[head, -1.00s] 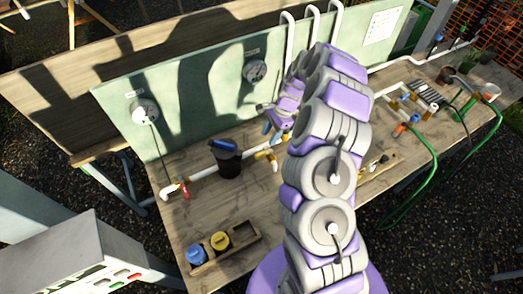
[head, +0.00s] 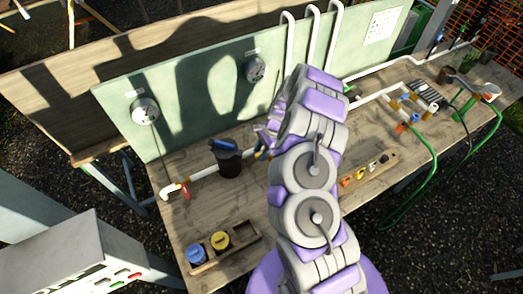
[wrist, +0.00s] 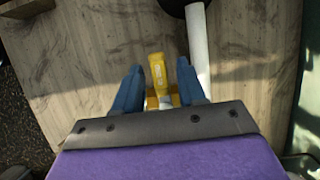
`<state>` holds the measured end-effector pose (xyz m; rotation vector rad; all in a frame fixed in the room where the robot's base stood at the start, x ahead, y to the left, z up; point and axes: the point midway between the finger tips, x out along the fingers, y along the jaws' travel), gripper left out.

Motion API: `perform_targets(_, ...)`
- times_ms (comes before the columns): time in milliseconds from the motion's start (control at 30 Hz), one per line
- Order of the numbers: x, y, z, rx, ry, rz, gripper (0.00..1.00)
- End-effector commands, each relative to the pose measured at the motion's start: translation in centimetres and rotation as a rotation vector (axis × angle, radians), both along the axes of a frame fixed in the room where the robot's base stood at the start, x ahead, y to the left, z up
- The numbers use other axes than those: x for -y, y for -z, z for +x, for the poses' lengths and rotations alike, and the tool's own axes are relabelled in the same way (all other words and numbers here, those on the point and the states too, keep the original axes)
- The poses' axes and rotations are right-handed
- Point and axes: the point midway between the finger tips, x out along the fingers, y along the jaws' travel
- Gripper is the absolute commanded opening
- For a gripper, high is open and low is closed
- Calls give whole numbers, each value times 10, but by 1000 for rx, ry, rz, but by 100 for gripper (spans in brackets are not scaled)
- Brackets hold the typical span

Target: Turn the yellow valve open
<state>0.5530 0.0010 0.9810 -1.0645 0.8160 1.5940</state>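The yellow valve (wrist: 158,72) shows in the wrist view as a flat yellow handle beside a white pipe (wrist: 198,45). My gripper (wrist: 158,68) is open, with one blue finger on each side of the handle. A gap shows between each finger and the handle, and I see no grip on it. In the head view my arm hides most of the valve, and a small yellow part (head: 257,154) shows beside my gripper (head: 264,143).
A red-handled valve (head: 185,191) sits farther left on the pipe. A wooden tray with blue and yellow caps (head: 220,240) lies in front. The green panel (head: 200,100) with gauges stands behind.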

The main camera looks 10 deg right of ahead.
Motion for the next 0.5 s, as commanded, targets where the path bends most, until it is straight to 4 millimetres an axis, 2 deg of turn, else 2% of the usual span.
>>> perform_targets(67, 0, 0, 0, 0, 0, 0, 32)
perform_targets(400, 0, 0, 0, 0, 0, -1, 0)
perform_targets(500, 0, 0, 0, 0, 0, -1, 0)
